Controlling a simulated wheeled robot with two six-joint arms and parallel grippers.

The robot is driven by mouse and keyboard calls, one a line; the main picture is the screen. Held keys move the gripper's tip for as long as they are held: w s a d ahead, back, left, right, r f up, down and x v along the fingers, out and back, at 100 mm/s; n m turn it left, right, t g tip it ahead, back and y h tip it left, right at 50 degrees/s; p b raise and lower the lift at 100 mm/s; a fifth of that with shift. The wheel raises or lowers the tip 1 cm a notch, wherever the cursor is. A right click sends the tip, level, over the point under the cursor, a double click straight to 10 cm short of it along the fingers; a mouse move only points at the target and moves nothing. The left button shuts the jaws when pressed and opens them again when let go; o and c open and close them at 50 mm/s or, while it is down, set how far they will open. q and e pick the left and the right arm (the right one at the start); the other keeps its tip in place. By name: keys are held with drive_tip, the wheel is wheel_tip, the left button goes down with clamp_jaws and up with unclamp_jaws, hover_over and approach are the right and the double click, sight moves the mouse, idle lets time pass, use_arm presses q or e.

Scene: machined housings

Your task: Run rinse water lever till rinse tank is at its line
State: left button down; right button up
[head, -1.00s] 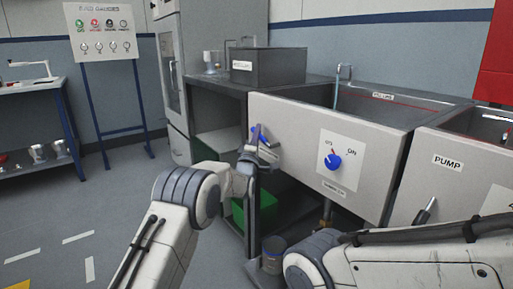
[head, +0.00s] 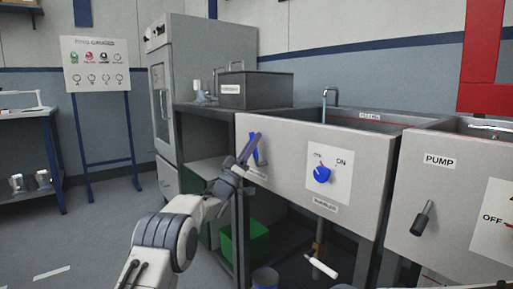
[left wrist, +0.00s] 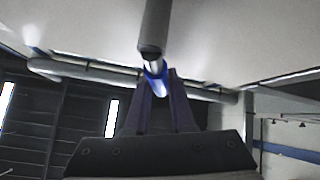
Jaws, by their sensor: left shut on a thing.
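The rinse tank is the grey sink (head: 290,150) in the middle of the head view. A red line and a small label (head: 370,116) show on its inner back wall; the water level is hidden by the front wall. A tap (head: 331,92) stands over it, with a thin bluish streak below the spout. A blue lever (head: 257,150) sits on the tank's front left. My left gripper (head: 249,152) is at this lever; in the left wrist view its fingers (left wrist: 158,98) close around the blue part (left wrist: 155,80). My right gripper is out of view.
A blue knob (head: 322,174) on an OFF/ON plate sits right of the lever, its red mark towards the upper left. A PUMP tank (head: 440,195) with a dark lever stands at right. A white-handled valve (head: 321,267) and green bin (head: 243,240) are below.

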use_arm(q)
drive_tip(key=shift+s+d+m+g+h, duration=0.2)
drive_tip(key=shift+m+g+h, duration=0.5)
drive_tip(key=shift+m, duration=0.3)
drive_tip(key=shift+s+d+m+g+h, duration=0.2)
drive_tip(key=shift+m+g+h, duration=0.45)
drive_tip(key=shift+m+g, duration=0.3)
drive_tip(key=shift+s+d+m+g+h, duration=0.2)
drive_tip(key=shift+m+g+h, duration=0.45)
drive_tip(key=shift+m, duration=0.4)
drive_tip(key=c, duration=0.8)
unclamp_jaws()
drive_tip(key=shift+r, duration=0.1)
drive_tip(key=shift+o, duration=0.2)
drive_tip(key=p+v, duration=0.3)
drive_tip(key=v, duration=0.7)
drive_tip(key=shift+s+a, duration=0.15)
drive_tip(key=shift+a, duration=0.05)
